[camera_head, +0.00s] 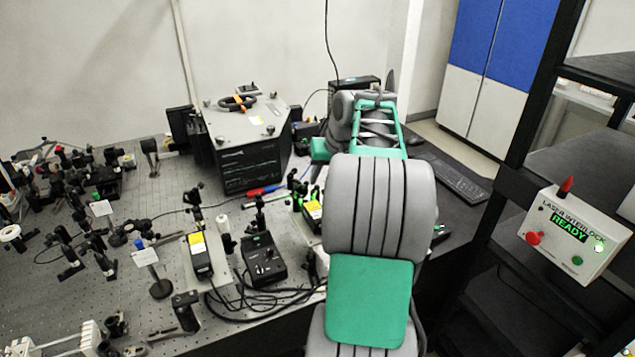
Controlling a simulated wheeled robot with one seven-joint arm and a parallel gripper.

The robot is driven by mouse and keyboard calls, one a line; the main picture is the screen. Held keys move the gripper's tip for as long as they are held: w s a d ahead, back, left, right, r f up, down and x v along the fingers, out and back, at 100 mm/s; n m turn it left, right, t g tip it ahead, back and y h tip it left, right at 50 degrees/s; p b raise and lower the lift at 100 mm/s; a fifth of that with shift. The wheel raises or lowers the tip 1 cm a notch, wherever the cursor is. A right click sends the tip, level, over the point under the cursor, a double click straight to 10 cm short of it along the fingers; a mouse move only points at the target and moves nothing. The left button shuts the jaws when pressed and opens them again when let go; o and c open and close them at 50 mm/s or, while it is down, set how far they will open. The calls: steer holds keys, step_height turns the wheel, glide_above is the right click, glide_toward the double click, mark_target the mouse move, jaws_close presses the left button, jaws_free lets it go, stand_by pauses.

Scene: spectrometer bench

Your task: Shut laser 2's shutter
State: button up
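Two small laser boxes with yellow labels stand on the bench: one left of centre (200,256), the other (312,212) just left of my arm. The labels are too small to read, so I cannot tell which is laser 2. No shutter or its position can be made out on either. My arm rises through the right of centre and reaches over the bench's right part. A thin grey piece at its far end may belong to my gripper; the fingertips are not clear. I cannot see whether it is open or holds anything.
A black control box (262,262) with cables sits between the lasers. A large dark instrument (245,140) stands behind. Optic mounts crowd the left bench. A keyboard (453,178) lies right of my arm. The interlock box (570,237) reads READY on the rack.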

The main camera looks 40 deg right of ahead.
mark_target(318, 187)
steer(key=x, duration=0.5)
steer(key=shift+w+f+p, duration=0.15)
steer(key=shift+f+p, duration=0.05)
steer(key=shift+p, duration=0.2)
jaws_close()
